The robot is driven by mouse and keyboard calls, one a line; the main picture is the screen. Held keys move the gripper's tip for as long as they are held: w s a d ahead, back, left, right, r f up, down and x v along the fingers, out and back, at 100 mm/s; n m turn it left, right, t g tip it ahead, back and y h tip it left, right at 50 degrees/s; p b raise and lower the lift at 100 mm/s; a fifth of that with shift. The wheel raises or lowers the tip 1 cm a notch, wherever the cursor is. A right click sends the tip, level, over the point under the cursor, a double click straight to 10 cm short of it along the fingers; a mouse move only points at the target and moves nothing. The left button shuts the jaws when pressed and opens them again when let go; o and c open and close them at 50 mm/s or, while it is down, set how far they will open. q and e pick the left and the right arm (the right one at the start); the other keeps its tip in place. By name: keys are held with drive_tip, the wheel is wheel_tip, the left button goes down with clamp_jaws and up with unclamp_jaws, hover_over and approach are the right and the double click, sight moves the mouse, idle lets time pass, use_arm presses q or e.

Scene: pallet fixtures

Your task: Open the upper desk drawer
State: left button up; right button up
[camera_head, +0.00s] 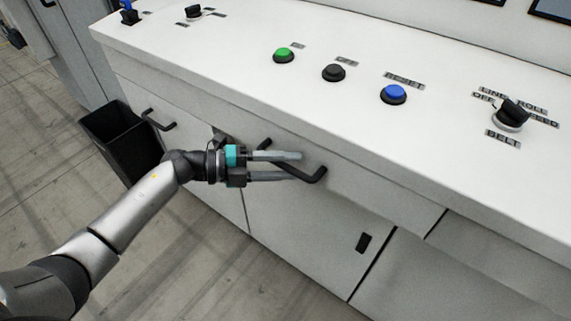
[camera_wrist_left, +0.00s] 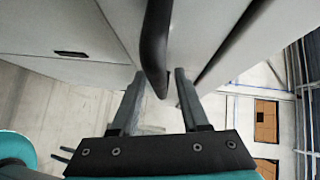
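The upper drawer front (camera_head: 375,190) is a white panel under the sloped desk top, with a black bar handle (camera_head: 316,176). The drawer looks flush with the desk front. My left gripper (camera_head: 300,166) reaches in from the left, its two grey fingers at the handle and partly covering it. In the left wrist view the black handle (camera_wrist_left: 156,45) runs down between the fingertips (camera_wrist_left: 160,78), with a gap seeming to show on each side. The gripper is open. I cannot tell whether a finger touches the handle. My right gripper is not in view.
The desk top carries green (camera_head: 284,55), black (camera_head: 333,72) and blue (camera_head: 393,94) buttons and a rotary switch (camera_head: 511,114). A lower cabinet door (camera_head: 300,235) is below the drawer. Another handle (camera_head: 158,120) and a black bin (camera_head: 122,140) are at the left. Open floor lies in front.

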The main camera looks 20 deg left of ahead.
use_arm(q)
clamp_jaws()
idle(1.2)
